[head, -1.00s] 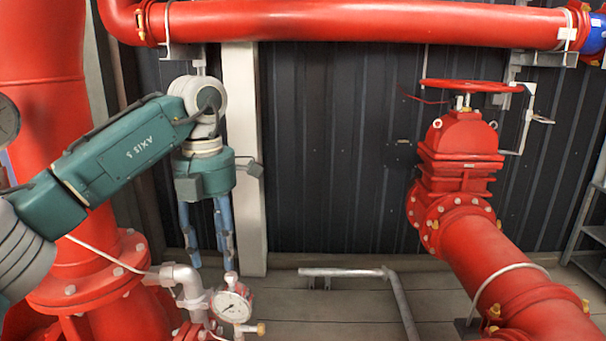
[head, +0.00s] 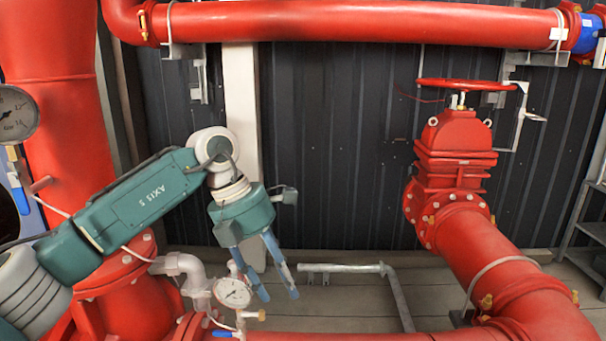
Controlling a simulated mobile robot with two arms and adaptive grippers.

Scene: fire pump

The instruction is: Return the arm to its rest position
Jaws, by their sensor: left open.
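My left arm comes in from the left, teal with a grey wrist. Its left gripper (head: 279,296) has two blue fingers that point down and slightly right. The fingers are apart with nothing between them. They hang in front of the wall base, close to the pressure gauge (head: 232,293) at the lower left in the picture. I cannot tell how near they are in depth. The red valve with its handwheel (head: 462,85) stands well to the right of the gripper. My right gripper is not in view.
A red pipe (head: 360,25) crosses the top. A thick red pipe (head: 62,130) stands at left behind my arm. Another gauge (head: 15,113) is at the left edge. A low grey pipe frame (head: 345,268) sits on the floor. The space before the dark wall (head: 335,150) is clear.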

